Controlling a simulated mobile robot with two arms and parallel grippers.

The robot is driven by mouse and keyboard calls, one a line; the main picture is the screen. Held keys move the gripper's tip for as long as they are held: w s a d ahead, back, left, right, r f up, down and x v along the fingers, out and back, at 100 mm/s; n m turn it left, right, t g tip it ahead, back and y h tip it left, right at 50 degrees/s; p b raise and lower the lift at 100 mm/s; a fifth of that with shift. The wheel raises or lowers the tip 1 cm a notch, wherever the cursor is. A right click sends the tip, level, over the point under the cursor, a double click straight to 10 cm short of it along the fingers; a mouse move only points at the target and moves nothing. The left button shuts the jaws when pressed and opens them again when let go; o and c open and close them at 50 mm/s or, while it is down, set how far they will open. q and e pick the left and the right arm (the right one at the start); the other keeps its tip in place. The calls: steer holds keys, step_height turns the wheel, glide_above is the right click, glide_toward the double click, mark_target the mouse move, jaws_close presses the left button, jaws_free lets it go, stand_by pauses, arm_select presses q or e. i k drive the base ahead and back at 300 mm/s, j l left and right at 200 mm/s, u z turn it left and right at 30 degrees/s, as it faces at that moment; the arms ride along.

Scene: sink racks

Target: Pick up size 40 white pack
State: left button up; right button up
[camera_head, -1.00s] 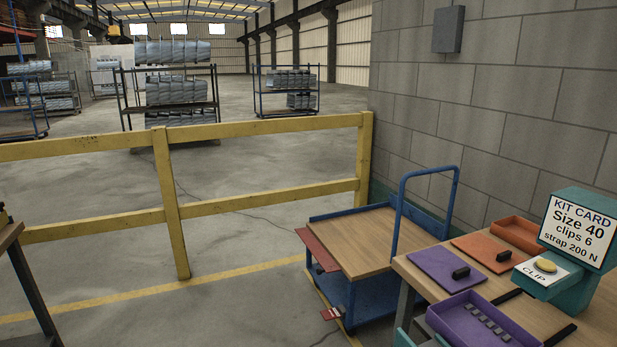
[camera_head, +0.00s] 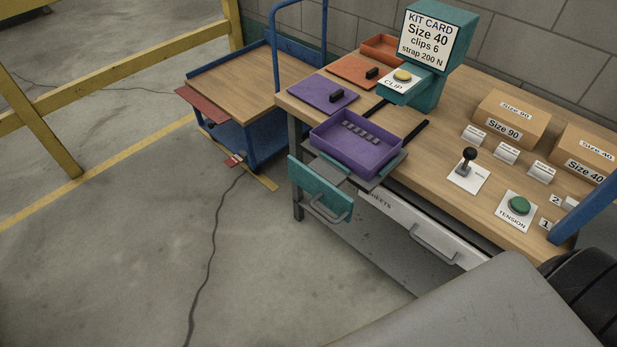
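A brown carton labelled Size 90 (camera_head: 485,113) and a brown carton labelled Size 40 (camera_head: 568,150) stand at the back right of the wooden bench. In front of them are small white labelled blocks, a left one (camera_head: 474,135), a middle one (camera_head: 506,151) and a right one (camera_head: 542,172); their print is too small to read. I cannot tell which of these, if any, is the size 40 white pack. The teal kit card stand (camera_head: 428,88) reads Size 40, clips 6, strap 200 N. Neither gripper is in view.
A purple tray (camera_head: 330,140) with several grey clips sits at the bench's front left. A lever (camera_head: 467,167) and a green TENSION button (camera_head: 519,205) stand on the bench. A drawer front (camera_head: 395,215) is below.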

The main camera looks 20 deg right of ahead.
mark_target(508, 154)
steer(key=z, duration=2.05)
